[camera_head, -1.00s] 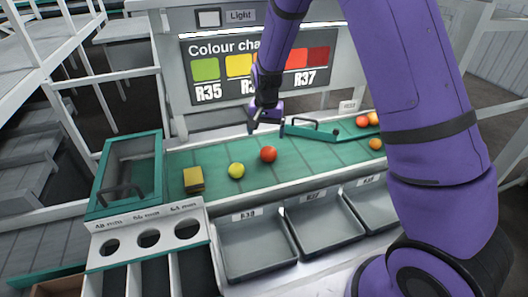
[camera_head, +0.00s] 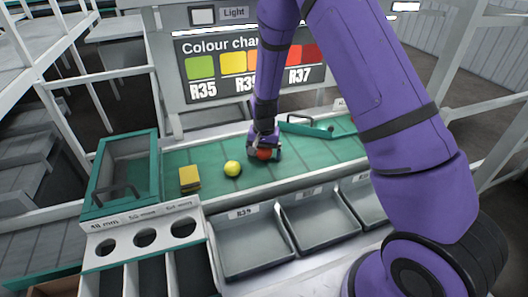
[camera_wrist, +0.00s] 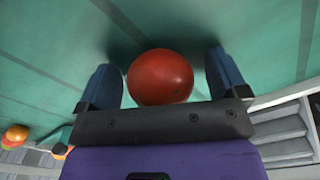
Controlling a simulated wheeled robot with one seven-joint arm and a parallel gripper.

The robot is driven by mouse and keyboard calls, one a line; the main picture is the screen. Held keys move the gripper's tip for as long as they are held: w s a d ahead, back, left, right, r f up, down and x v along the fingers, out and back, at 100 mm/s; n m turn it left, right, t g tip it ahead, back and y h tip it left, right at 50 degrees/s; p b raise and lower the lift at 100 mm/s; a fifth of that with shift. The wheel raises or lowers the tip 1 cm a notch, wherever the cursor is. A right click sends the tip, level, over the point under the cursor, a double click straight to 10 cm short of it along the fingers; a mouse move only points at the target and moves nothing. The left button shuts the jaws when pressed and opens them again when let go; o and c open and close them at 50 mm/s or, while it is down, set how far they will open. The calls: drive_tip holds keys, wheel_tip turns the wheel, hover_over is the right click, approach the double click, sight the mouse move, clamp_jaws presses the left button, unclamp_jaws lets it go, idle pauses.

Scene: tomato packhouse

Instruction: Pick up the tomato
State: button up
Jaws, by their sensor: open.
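A red tomato (camera_head: 264,154) sits on the green belt (camera_head: 211,157), below the colour chart. In the wrist view the red tomato (camera_wrist: 160,77) lies between the two blue fingers of my gripper (camera_wrist: 163,84). Gaps show on both sides of it, wider on the right. My gripper (camera_head: 264,151) is open and lowered around the tomato, in the head view hiding part of it. A yellow-green tomato (camera_head: 232,168) sits on the belt to the left of it.
A yellow block (camera_head: 189,179) stands farther left, beside a green-framed bin (camera_head: 126,172). Grey trays (camera_head: 250,247) line the belt's front edge. A green diverter with a handle (camera_head: 305,127) is behind on the right. A colour chart board (camera_head: 200,90) stands behind.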

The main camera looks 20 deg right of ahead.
drive_tip(key=c, duration=0.8)
drive_tip(key=shift+r, duration=0.4)
drive_tip(key=r, duration=0.3)
drive_tip(key=shift+s+a, duration=0.1)
drive_tip(key=shift+s, duration=0.1)
drive_tip(key=s+a, duration=0.1)
drive_tip(key=s, duration=0.4)
drive_tip(key=s+a, duration=0.1)
drive_tip(key=s, duration=0.4)
drive_tip(key=s+a+r, duration=0.1)
drive_tip(key=s, duration=0.4)
drive_tip(key=shift+s+a+r, duration=0.1)
drive_tip(key=shift+a, duration=0.05)
